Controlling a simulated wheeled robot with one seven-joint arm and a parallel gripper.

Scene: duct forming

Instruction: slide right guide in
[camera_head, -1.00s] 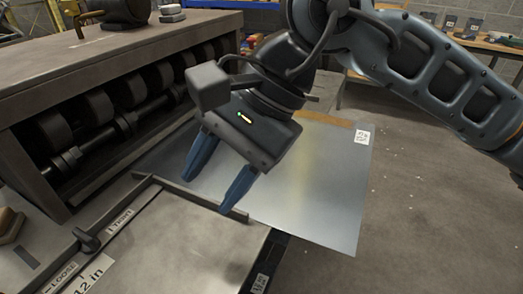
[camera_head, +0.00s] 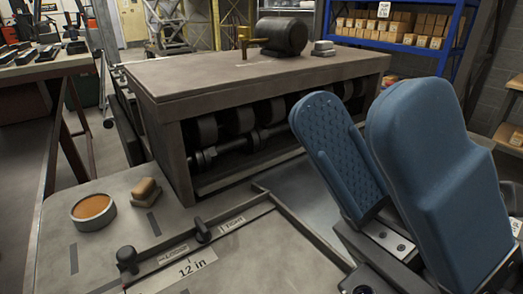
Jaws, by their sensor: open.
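My gripper (camera_head: 365,112) fills the right side of the view, very near the camera. Its two blue fingers point up and stand apart, with nothing between them. The table surface carries a long thin rail (camera_head: 170,252) with two dark knobs, one at the rail's near end (camera_head: 128,257) and one further along (camera_head: 203,231). Labels LOOSE and TIGHT and a 12 in mark lie along it. A thin grey guide bar (camera_head: 305,229) runs from the rail's far end toward the lower right. Its near end passes close to my gripper. I cannot tell which piece is the right guide.
The roller machine (camera_head: 260,80) stands behind, its rollers (camera_head: 230,125) showing in its open side. An orange-filled round tin (camera_head: 93,210) and a small brown block (camera_head: 146,190) sit on the left of the table. A blue shelf (camera_head: 400,45) with boxes stands at the back.

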